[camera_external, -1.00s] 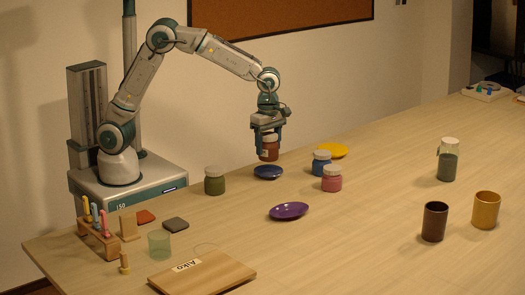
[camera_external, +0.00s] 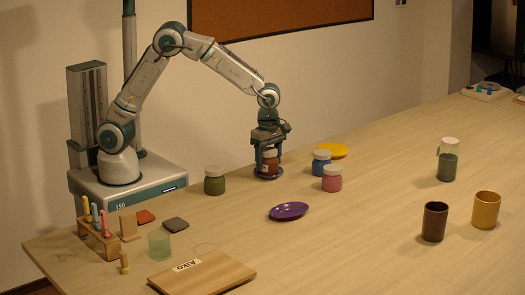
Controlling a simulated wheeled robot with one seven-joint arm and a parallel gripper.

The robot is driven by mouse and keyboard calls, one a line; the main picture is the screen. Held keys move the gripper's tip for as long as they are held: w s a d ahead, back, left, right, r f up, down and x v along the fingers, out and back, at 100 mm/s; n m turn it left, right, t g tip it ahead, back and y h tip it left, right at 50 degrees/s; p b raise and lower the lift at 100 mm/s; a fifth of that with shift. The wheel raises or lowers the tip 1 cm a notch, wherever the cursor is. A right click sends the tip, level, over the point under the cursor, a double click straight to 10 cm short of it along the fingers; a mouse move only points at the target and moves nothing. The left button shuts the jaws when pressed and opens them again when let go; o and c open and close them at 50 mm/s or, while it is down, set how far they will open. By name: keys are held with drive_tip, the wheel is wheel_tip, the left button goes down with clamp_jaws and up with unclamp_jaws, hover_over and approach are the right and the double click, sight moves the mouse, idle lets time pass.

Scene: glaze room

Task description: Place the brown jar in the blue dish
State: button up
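The brown jar (camera_external: 269,163) has a pale lid and a white label. It is between the fingers of my gripper (camera_external: 268,164), upright and low over the blue dish (camera_external: 267,177). The jar's bottom appears at the level of the dish; I cannot tell whether it touches. The fingers sit at the jar's sides and look shut on it. The jar and the fingers hide most of the blue dish, and only its rim shows.
A green jar (camera_external: 214,180) stands left of the dish. A blue jar (camera_external: 321,163) and a pink jar (camera_external: 332,179) stand to its right. A yellow dish (camera_external: 333,151) lies behind them, and a purple dish (camera_external: 288,211) lies in front.

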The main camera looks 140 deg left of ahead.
drive_tip(key=shift+o, duration=1.4)
drive_tip(key=shift+r, duration=0.1)
wheel_tip(320, 180, up, 13)
drive_tip(key=s+d+r+m+t, duration=0.1)
drive_tip(key=d+m, duration=0.8)
drive_tip(key=d, duration=0.1)
drive_tip(key=s+d+r+m+t, duration=0.1)
drive_tip(key=s+d+r+m, duration=0.1)
drive_tip(key=d+m, duration=0.8)
drive_tip(key=s+d+f+m, duration=0.2)
drive_tip(key=s+d+m, duration=0.3)
drive_tip(key=d+m, duration=0.2)
drive_tip(key=s+d+f+m+t, duration=0.1)
drive_tip(key=s+d+f+m, duration=0.1)
drive_tip(key=s+d+m, duration=0.4)
drive_tip(key=d+m, duration=0.1)
drive_tip(key=m, duration=0.3)
drive_tip(key=shift+d+f, duration=0.25)
drive_tip(key=shift+f, duration=0.05)
